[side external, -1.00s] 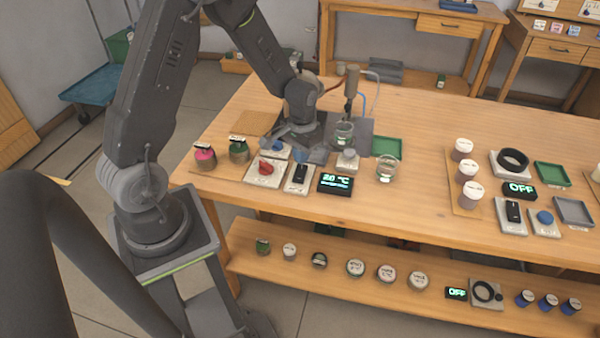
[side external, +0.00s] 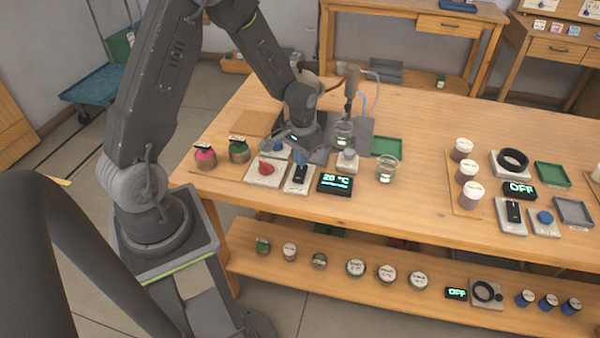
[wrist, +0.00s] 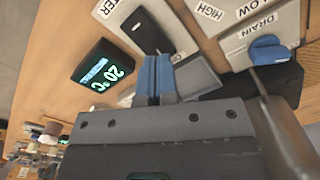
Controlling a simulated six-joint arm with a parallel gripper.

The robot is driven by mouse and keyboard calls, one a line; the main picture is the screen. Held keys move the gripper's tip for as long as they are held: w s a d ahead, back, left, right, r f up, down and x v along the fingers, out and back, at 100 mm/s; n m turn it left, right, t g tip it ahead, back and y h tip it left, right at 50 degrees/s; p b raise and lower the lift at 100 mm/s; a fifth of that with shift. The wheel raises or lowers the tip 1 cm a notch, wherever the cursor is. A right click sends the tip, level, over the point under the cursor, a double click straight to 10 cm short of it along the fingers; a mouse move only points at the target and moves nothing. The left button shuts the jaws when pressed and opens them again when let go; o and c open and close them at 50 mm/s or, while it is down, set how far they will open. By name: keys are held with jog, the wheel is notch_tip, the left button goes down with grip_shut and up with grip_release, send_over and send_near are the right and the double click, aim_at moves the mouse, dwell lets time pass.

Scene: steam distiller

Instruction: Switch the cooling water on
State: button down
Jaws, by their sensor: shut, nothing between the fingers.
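My gripper (wrist: 159,72) is shut and empty, its blue fingertips pointing down towards the bench controls. In the side view my gripper (side external: 300,157) hangs just behind a plate with a black rocker switch (side external: 300,173). The wrist view shows a black switch (wrist: 148,32) on a pale plate just beyond the fingertips; contact cannot be told. A blue lever (wrist: 268,48) beside a DRAIN label sits to the right. A red knob (side external: 266,168) stands left of the rocker switch. No label reading cooling water is legible.
A display (side external: 335,183) reads 20 °C at the bench's front edge. A glass beaker (side external: 387,170) and a pale plate with a knob (side external: 347,161) stand to the right. Two jars, one pink-topped (side external: 205,154), stand left. Glassware with tubing (side external: 345,130) stands behind.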

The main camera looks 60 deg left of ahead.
jog(key=shift+f, duration=1)
dwell(0.4)
jog(key=shift+r, duration=3.55)
jog(key=shift+r, duration=0.1)
notch_tip(320, 180, up, 6)
jog(key=t, duration=0.1)
send_over(302, 168)
jog(key=s+d, duration=0.1)
jog(key=d, duration=0.2)
jog(key=s+d+r+m+t, duration=0.2)
jog(key=s+d+r, duration=0.25)
jog(key=r, duration=0.35)
jog(key=s+d+r+m+t, duration=0.1)
jog(key=s+d+r, duration=0.4)
jog(key=s, duration=0.6)
jog(key=shift+r+t, duration=0.45)
jog(key=shift+t, duration=0.35)
